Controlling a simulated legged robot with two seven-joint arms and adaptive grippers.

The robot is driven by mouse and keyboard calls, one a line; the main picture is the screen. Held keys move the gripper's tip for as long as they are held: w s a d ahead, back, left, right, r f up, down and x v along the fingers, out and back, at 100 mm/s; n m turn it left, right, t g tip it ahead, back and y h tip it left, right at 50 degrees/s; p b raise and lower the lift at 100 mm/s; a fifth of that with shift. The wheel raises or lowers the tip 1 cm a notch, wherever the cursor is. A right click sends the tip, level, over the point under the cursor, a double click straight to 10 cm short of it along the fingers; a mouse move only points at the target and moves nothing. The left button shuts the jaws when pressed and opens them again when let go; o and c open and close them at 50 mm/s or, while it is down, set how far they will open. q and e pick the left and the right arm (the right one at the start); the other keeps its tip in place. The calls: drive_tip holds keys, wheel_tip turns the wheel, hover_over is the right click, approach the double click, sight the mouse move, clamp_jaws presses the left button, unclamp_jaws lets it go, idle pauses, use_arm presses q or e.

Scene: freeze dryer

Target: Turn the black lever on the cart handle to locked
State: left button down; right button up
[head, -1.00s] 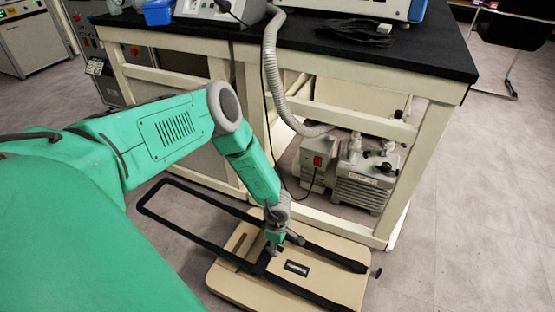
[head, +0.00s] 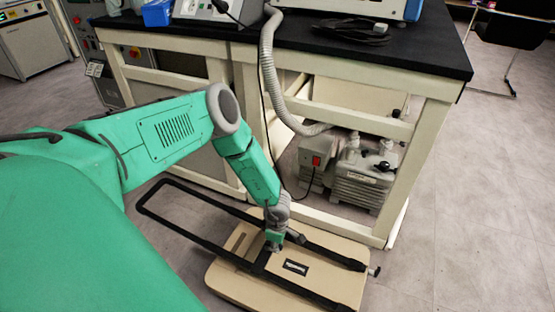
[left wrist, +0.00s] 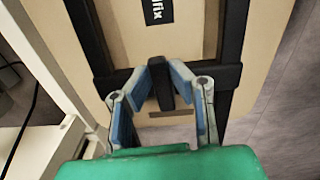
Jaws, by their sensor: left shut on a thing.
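The beige flatbed cart (head: 222,280) lies on the floor with its black handle (head: 180,226) folded down flat over it and reaching out to the left. In the left wrist view a black crossbar (left wrist: 225,77) of the handle spans the deck, and the short black lever (left wrist: 159,90) stands out from its middle. My left gripper (head: 272,246) is at this crossbar, with its blue-padded fingers (left wrist: 158,82) on both sides of the lever, shut on it. In the head view the gripper hides the lever. My right gripper is not in view.
A cream-framed bench with a black top (head: 430,55) stands just behind the cart. A pump (head: 362,185) with a grey hose (head: 270,75) sits on its lower shelf. The floor to the right (head: 470,200) is clear.

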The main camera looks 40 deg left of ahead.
use_arm(q)
drive_tip(key=a+n, duration=0.1)
drive_tip(key=n, duration=0.3)
drive_tip(key=w+a+n+p, duration=0.1)
drive_tip(key=n, duration=0.3)
drive_tip(key=a+n+y+p, duration=0.1)
drive_tip(key=n, duration=0.4)
drive_tip(key=shift+w+r+t, duration=0.1)
drive_tip(key=shift+w+t, duration=0.25)
drive_tip(key=shift+t, duration=0.05)
drive_tip(key=shift+s+a+n+y+p, duration=0.15)
drive_tip(key=shift+a+n+p, duration=0.15)
drive_tip(key=shift+n, duration=0.7)
drive_tip(key=shift+w+a+n+y+p, duration=0.15)
drive_tip(key=shift+n+p, duration=0.25)
drive_tip(key=shift+n, duration=0.6)
drive_tip(key=shift+s, duration=0.1)
drive_tip(key=c, duration=1.5)
unclamp_jaws()
